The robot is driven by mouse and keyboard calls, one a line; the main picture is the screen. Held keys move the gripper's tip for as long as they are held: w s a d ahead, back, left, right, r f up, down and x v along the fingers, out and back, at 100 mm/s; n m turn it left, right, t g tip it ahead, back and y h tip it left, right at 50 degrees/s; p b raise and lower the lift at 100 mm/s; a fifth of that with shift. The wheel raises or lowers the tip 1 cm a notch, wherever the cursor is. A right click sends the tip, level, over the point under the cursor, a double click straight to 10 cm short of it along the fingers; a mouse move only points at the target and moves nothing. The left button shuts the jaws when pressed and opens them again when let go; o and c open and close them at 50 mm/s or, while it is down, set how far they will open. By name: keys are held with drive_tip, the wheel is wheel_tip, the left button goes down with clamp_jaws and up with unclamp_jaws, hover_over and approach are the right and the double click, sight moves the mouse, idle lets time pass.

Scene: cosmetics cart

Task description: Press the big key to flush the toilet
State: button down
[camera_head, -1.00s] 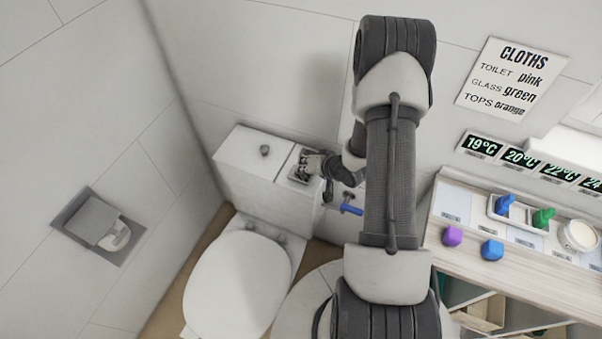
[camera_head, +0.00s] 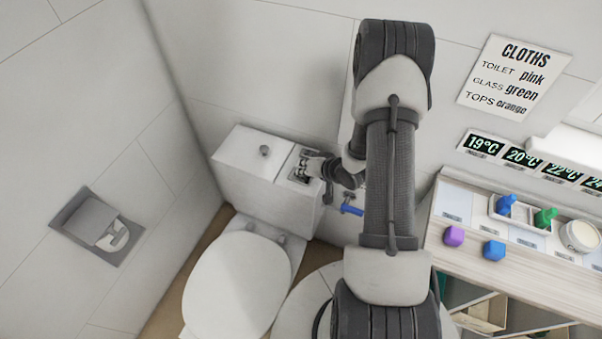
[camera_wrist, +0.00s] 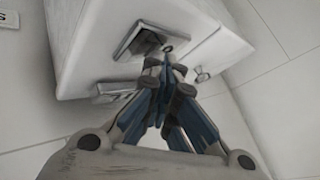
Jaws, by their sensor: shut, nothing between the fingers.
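The white toilet (camera_head: 240,285) stands in the corner with its lid down. Its cistern (camera_head: 265,200) is behind it against the back wall. A framed flush plate (camera_head: 296,176) is set in the right part of the cistern top; it also shows in the wrist view (camera_wrist: 128,45). My gripper (camera_head: 304,169) is over this plate with its fingers shut and empty. In the wrist view the fingertips (camera_wrist: 168,62) meet at the plate's edge and cover part of it. The big key is mostly hidden behind the fingers, and I cannot tell whether they touch it.
A round knob (camera_head: 264,151) is on the cistern top, left of the plate. A blue-handled valve (camera_head: 352,210) is low at the cistern's right. A paper holder (camera_head: 98,226) is on the left wall. A counter (camera_head: 440,205) with bottles and coloured blocks is at right.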

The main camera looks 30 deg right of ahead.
drive_tip(key=shift+r+p, duration=1.15)
drive_tip(key=shift+r, duration=0.15)
wheel_tip(320, 180, up, 5)
drive_tip(key=p, duration=0.4)
drive_tip(key=shift+r, duration=0.1)
idle(0.5)
